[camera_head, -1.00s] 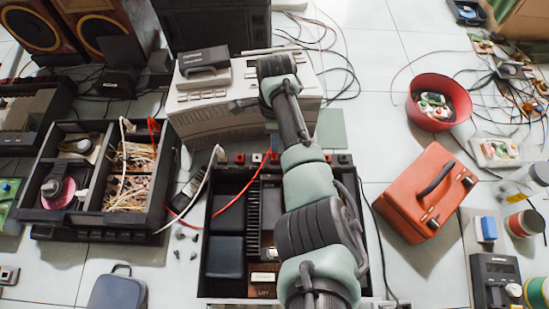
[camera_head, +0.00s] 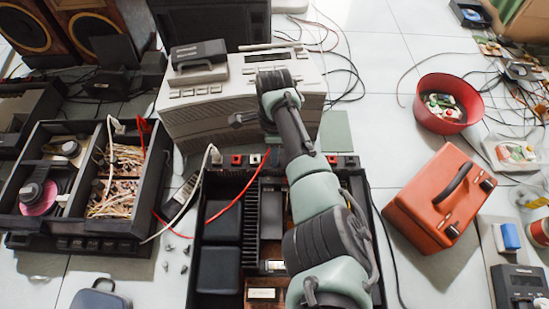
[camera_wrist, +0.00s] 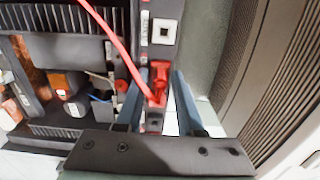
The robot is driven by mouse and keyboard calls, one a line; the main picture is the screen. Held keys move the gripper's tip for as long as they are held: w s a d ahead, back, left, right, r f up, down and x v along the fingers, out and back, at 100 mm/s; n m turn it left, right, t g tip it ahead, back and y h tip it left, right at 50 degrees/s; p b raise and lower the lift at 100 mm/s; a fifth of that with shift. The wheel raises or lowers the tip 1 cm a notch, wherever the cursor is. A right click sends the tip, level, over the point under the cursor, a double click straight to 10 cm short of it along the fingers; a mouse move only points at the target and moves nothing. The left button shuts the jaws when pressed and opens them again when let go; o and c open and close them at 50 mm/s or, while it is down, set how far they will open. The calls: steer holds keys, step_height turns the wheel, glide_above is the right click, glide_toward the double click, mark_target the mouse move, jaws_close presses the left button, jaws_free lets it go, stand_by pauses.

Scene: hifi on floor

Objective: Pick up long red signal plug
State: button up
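The red signal plug (camera_wrist: 158,82) stands in a socket on the dark edge strip of the open black chassis, in the wrist view. A red cable (camera_wrist: 112,35) runs past it toward the upper left; it also shows in the head view (camera_head: 232,211). My gripper (camera_wrist: 159,80) is open, with one blue-grey finger on each side of the plug. A gap shows between the plug and the right finger; contact at the left finger is unclear. In the head view I cannot make out the plug or the fingertips clearly.
The black chassis (camera_head: 196,258) lies below my arm. A grey-beige device (camera_head: 190,125) stands close behind its back edge. A black box with wiring (camera_head: 90,225) is left, a red case (camera_head: 425,205) and red bowl (camera_head: 440,125) right. Floor tiles between chassis and case are mostly clear.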

jaws_close()
steer(key=shift+r, duration=0.1)
stand_by(0.3)
